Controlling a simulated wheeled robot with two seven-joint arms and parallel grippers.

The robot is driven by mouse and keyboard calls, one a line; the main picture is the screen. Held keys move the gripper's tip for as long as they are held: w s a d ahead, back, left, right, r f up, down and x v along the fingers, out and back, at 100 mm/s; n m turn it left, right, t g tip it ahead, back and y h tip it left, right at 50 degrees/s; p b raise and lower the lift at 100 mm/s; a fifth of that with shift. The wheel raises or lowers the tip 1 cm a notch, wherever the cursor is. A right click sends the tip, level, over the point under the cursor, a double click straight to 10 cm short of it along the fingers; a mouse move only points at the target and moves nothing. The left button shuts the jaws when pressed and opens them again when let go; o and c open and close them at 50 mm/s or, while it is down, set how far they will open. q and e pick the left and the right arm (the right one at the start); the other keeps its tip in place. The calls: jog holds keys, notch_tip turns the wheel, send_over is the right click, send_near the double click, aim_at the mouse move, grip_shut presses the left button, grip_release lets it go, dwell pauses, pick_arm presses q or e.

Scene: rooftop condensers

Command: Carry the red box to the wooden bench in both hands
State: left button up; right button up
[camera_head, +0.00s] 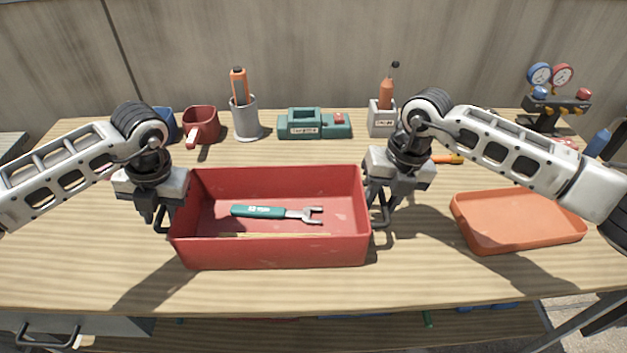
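The red box (270,252) is an open rectangular tray, upright over the wooden bench (420,285). I cannot tell whether its base touches the bench top. A wrench with a green handle (258,211) and a thin wooden-looking strip (280,235) lie inside it. My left gripper (162,212) points down at the box's left end wall, beside a dark bar-like handle. My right gripper (380,208) points down at the right end wall, beside a similar dark bar. The fingertips are small and partly hidden, so their closure is unclear.
An orange tray (520,222) lies at the right. Along the back stand a red mug (202,124), a grey cup (245,120) with an orange-handled tool, a green block (314,124), a white holder (382,120) and a gauge set (550,95). The bench's front strip is clear.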

pick_arm(q)
jog(key=shift+d+r, duration=0.1)
pick_arm(e)
jog(key=shift+r, duration=0.2)
pick_arm(q)
notch_tip(320, 180, up, 12)
jog(key=d, duration=0.2)
jog(key=shift+f, duration=0.2)
pick_arm(e)
notch_tip(320, 180, up, 12)
jog(key=d, duration=0.2)
jog(key=shift+d+f, duration=0.2)
jog(key=shift+f, duration=0.05)
pick_arm(q)
jog(key=shift+s+d, duration=0.1)
jog(key=shift+s, duration=0.05)
pick_arm(e)
jog(key=shift+s+f, duration=0.1)
jog(key=shift+s, duration=0.05)
